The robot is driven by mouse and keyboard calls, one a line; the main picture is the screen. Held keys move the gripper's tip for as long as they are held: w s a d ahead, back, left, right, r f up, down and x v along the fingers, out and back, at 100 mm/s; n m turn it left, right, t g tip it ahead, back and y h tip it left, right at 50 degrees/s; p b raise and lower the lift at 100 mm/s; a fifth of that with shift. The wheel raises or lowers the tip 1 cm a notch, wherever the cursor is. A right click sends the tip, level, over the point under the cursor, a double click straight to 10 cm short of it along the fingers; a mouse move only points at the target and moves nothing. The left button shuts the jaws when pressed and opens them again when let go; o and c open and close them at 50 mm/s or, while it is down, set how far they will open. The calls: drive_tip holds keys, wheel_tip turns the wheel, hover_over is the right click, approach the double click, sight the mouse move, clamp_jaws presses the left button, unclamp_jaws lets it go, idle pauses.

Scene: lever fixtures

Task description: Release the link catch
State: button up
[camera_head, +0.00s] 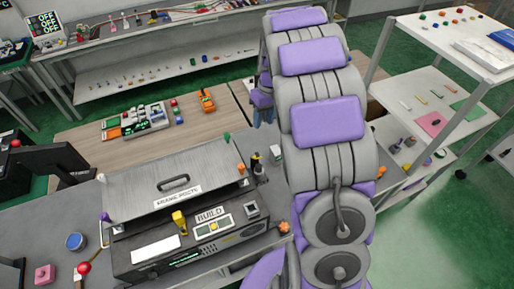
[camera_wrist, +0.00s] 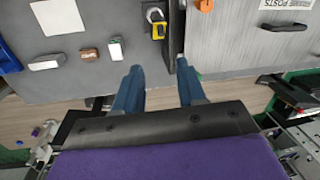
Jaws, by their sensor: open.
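A small yellow-and-black fitting (camera_wrist: 155,22), which looks like the catch, is at the top middle of the wrist view. It sits on a grey surface beside the edge of a grey panel. A similar black-and-yellow piece (camera_head: 257,164) stands at the right end of the grey box in the head view. I cannot tell its exact latch position. My gripper (camera_wrist: 160,82) is open and empty, its two blue fingers apart and pointing toward the fitting without visibly touching it. In the head view my arm partly hides the gripper.
The grey box (camera_head: 150,175) has a black handle and a labelled lid. An orange knob (camera_wrist: 205,5) is right of the fitting. White (camera_wrist: 115,48) and brown (camera_wrist: 89,54) blocks lie to its left. A shelf rack (camera_head: 440,50) stands at the right.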

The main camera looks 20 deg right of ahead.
sight(256, 151)
drive_tip(key=f, duration=0.5)
drive_tip(key=a+f+p, duration=0.1)
drive_tip(key=f, duration=0.3)
drive_tip(key=a+f, duration=0.1)
drive_tip(key=f, duration=0.4)
drive_tip(key=shift+s+f+p, duration=0.15)
drive_tip(key=shift+f+p, duration=0.15)
drive_tip(key=shift+p, duration=0.05)
drive_tip(key=shift+a+f, duration=0.3)
drive_tip(key=shift+c, duration=0.2)
clamp_jaws()
